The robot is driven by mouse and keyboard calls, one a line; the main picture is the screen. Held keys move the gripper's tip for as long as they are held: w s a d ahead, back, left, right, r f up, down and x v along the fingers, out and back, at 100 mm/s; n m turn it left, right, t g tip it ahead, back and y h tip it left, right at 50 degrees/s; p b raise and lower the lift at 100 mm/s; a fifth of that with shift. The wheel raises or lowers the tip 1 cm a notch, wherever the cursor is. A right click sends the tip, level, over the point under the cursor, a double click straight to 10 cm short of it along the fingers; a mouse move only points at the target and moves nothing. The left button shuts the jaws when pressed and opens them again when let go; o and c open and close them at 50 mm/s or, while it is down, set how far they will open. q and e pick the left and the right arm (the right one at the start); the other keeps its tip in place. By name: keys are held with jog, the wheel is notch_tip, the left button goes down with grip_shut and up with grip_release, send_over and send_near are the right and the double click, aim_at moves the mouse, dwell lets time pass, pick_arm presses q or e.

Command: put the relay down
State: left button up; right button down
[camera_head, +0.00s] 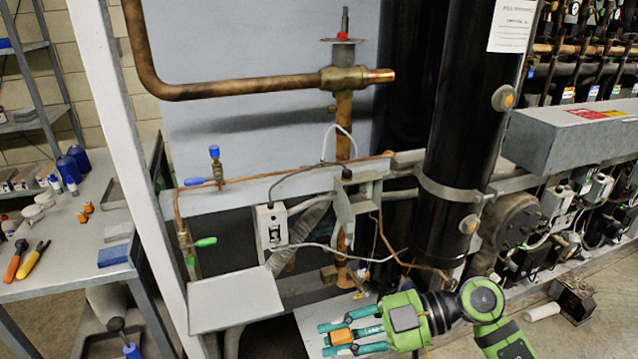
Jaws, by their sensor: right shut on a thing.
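My right gripper (328,339) reaches in from the lower right, with its green body and teal fingers pointing left. It is shut on a small orange block, which I take to be the relay (340,336). The fingers cover part of the relay. They are in front of a pale flat surface low in the rack, and I cannot tell how high above it they are. My left gripper is not in view.
A workbench (60,262) at the left holds pliers (32,262), blue bottles, a blue block (113,255) and small orange pieces (86,210). A bare grey shelf plate (236,299) sits left of the gripper. A black cylinder (462,130) stands behind my right arm.

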jog(key=s+d+m+t+h, duration=0.2)
jog(key=d+m+t, duration=0.5)
jog(key=d, duration=0.8)
jog(key=shift+s+d+m+t+h, duration=0.15)
jog(key=shift+s+m+t+h, duration=0.25)
jog(key=shift+t, duration=0.8)
jog(key=shift+f, duration=0.1)
